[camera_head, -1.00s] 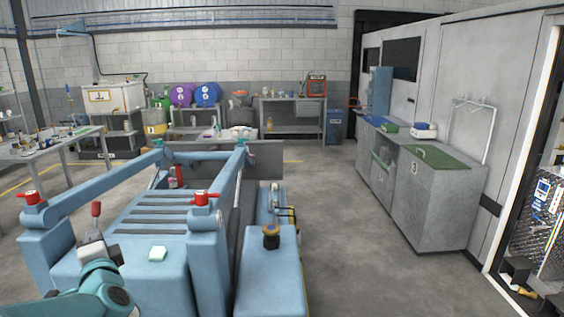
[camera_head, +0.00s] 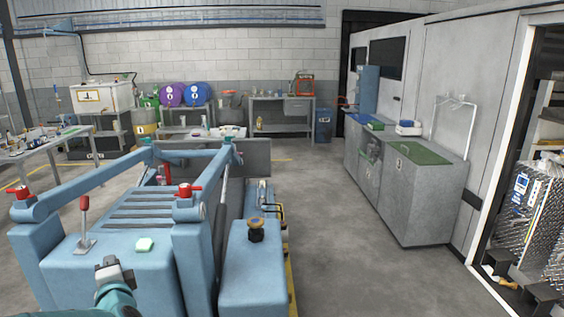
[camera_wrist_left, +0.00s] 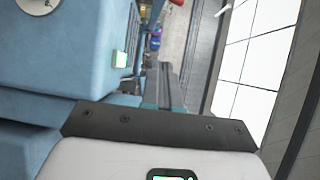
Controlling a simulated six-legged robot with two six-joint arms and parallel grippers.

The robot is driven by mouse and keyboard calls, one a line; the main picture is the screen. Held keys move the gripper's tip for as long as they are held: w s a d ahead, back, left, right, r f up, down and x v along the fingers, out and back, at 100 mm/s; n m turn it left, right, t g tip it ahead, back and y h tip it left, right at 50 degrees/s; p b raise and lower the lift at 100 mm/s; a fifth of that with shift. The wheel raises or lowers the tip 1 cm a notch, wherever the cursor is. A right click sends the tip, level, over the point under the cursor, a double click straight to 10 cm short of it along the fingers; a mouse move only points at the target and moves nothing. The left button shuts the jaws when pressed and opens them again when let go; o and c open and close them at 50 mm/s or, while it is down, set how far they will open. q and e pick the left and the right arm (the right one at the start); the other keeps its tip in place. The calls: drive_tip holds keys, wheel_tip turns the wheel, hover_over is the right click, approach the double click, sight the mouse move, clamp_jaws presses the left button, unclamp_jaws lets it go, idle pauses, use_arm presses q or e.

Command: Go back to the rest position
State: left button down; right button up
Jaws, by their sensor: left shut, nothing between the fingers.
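My left gripper (camera_head: 112,265) is at the lower left of the head view, in front of the blue machine (camera_head: 70,270). In the left wrist view its narrow fingers (camera_wrist_left: 166,85) are together, with nothing between them. A red-handled lever (camera_head: 84,213) stands upright on the machine, apart from the gripper. My right gripper is in neither view.
A blue side unit with a dark-and-yellow cap (camera_head: 256,230) stands right of the machine. Grey cabinets (camera_head: 425,200) line the right wall. Open floor (camera_head: 330,220) lies between them. A workbench (camera_head: 283,112) and purple and blue drums (camera_head: 172,95) are at the back.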

use_arm(q)
drive_tip(key=s+d+f+g+h, duration=0.2)
drive_tip(key=s+d+f+h, duration=0.15)
drive_tip(key=d+f, duration=0.45)
drive_tip(key=s+d+f+g+h, duration=0.1)
drive_tip(key=s+d+f+h, duration=0.25)
drive_tip(key=f, duration=0.85)
drive_tip(key=s+d+f+g+h, duration=0.2)
drive_tip(key=s+d+f, duration=0.2)
drive_tip(key=d+f, duration=0.45)
drive_tip(key=s+d+f+n+g+h, duration=0.1)
drive_tip(key=s+d+f+n+g, duration=0.2)
drive_tip(key=s, duration=0.4)
drive_tip(key=s+d+f+n+g+h, duration=0.2)
drive_tip(key=s+d+f+n, duration=0.1)
drive_tip(key=s+n, duration=0.2)
drive_tip(key=s+d+f+n+g+h, duration=0.2)
drive_tip(key=s+n, duration=0.3)
drive_tip(key=s, duration=0.5)
drive_tip(key=shift+d+f+g, duration=0.5)
drive_tip(key=shift+d+g, duration=0.3)
drive_tip(key=shift+d, duration=0.05)
